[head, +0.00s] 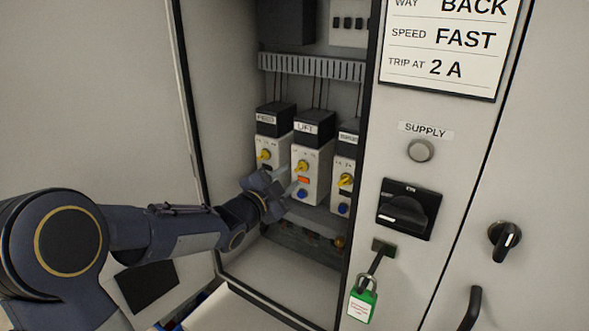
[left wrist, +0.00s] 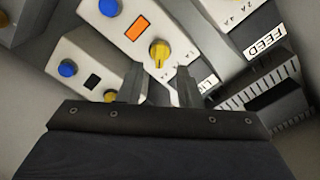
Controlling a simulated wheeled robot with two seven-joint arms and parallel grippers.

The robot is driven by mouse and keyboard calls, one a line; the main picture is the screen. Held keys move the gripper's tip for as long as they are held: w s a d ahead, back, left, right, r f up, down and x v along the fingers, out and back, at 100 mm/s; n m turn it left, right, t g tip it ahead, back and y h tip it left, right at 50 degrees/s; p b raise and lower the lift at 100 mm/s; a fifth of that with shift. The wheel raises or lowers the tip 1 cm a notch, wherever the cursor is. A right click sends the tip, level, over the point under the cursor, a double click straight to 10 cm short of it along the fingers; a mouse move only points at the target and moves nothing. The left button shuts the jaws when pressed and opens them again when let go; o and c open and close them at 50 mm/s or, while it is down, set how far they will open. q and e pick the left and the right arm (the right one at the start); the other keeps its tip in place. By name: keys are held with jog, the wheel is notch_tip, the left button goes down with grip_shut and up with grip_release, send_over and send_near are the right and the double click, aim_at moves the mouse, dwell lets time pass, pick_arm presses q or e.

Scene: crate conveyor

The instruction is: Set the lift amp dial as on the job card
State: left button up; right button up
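The lift unit (head: 311,185) is the middle one of three white units in the open cabinet. Its yellow amp dial (head: 301,166) sits above an orange window and a blue button; the dial's exact setting is too small to read. The dial also shows in the left wrist view (left wrist: 158,54). My left gripper (head: 284,183) is in front of the lift unit, near its lower left side. Its two fingers (left wrist: 158,84) are apart, with the dial just beyond the gap and nothing held. The job card (head: 445,40) reads BACK, FAST, TRIP AT 2 A; its top is cut off.
The feed unit (head: 272,152) stands left of the lift unit, a third unit (head: 344,168) right of it. The cabinet frame edge (head: 362,190) is to the right. A black switch (head: 404,208) and a green padlock (head: 362,304) are on the front panel, under a grey supply lamp (head: 421,151).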

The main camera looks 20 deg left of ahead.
aim_at(299, 170)
pick_arm(q)
jog(key=shift+w+d+p, duration=0.15)
jog(key=shift+w+p, duration=0.1)
jog(key=shift+w, duration=0.75)
jog(key=shift+w+d+p, duration=0.15)
jog(key=shift+w+p, duration=0.05)
jog(key=shift+w, duration=0.8)
grip_shut()
